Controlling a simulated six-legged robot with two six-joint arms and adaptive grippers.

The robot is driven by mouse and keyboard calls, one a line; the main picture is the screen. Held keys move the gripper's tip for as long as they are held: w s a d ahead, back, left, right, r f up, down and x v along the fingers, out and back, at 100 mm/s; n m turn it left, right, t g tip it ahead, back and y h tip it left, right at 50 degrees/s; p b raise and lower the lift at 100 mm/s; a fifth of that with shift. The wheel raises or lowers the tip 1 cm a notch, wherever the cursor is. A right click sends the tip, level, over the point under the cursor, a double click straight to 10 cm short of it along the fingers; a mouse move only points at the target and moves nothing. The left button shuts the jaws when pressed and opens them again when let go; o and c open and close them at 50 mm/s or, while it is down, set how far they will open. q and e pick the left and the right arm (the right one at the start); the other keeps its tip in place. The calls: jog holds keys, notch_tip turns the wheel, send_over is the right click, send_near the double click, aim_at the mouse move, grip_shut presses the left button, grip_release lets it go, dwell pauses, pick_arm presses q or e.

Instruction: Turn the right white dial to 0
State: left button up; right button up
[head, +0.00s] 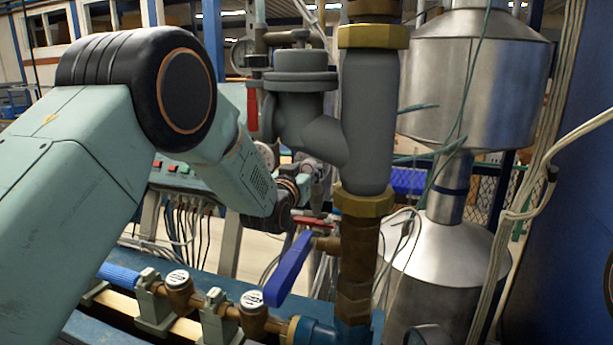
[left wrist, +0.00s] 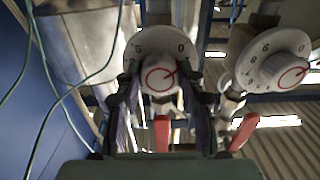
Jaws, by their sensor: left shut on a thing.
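Two white dials with dark digits and red ring marks show in the left wrist view. One dial (left wrist: 160,45) is between the fingers of my left gripper (left wrist: 160,88), which is shut on its knob. It is the dial on the side of the metal tank and blue wall, which lie to the right in the head view. Its red pointer slants up and right in the picture. The other dial (left wrist: 270,55) stands free beside it. In the head view my left gripper (head: 312,180) is behind the pipework, its fingertips and the held dial mostly hidden. My right gripper is not in view.
A thick grey and brass vertical pipe (head: 367,120) and a blue lever (head: 288,270) stand close to my left wrist. Metal tanks (head: 475,80) and hanging cables are at the right. Red handles (left wrist: 162,133) show below the held dial in the wrist view.

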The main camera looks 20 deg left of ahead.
pick_arm(q)
jog(key=shift+f+n, duration=0.3)
jog(key=shift+n, duration=0.8)
jog(key=shift+b, duration=0.3)
jog(key=o, duration=1.2)
jog(key=shift+s+r, duration=0.15)
jog(key=shift+r, duration=0.05)
jog(key=shift+c, duration=0.2)
